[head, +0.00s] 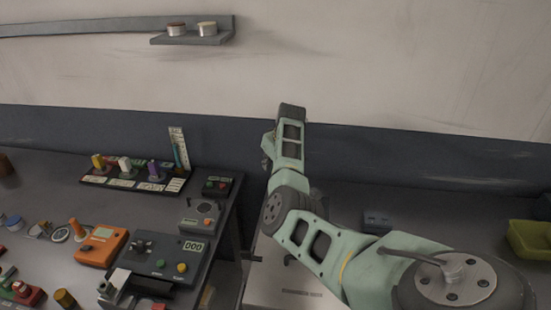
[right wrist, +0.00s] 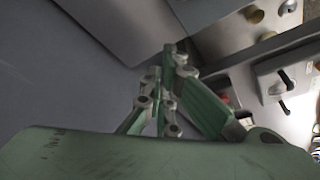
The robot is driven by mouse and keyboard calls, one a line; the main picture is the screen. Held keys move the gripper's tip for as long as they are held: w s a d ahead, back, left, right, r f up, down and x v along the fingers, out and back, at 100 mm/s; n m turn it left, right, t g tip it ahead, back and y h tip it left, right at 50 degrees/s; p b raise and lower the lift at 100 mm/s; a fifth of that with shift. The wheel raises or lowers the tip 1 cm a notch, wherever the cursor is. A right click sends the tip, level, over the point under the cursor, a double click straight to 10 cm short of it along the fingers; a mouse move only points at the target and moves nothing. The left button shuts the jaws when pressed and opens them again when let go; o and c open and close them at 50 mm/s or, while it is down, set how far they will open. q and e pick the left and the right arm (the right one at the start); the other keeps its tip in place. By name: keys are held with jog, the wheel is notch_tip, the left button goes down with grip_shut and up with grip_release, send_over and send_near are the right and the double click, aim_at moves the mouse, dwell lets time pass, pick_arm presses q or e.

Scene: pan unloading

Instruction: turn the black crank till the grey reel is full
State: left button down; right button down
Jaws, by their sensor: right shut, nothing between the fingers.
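My right gripper (head: 291,112) is at the far end of my raised right arm, in front of the dark lower wall band. In the right wrist view its fingers (right wrist: 170,60) are together with nothing between them. A small dark handle (head: 251,257), possibly the black crank, juts from the left of a pale grey box (head: 290,287) below my arm. The gripper is apart from it. Black levers (right wrist: 284,105) on a grey box show at the right of the right wrist view; I cannot tell if one is the crank. I cannot make out the grey reel. My left gripper is not in view.
A dark bench at left holds an orange device (head: 101,246), a grey counter box (head: 165,258) and a rack of coloured handles (head: 135,175). A yellow-green bin (head: 530,240) is at far right. A wall shelf (head: 192,39) bears two small tins.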

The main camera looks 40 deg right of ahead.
jog(key=s+p, duration=0.2)
jog(key=s, duration=0.2)
jog(key=shift+a+r, duration=0.1)
dwell(0.4)
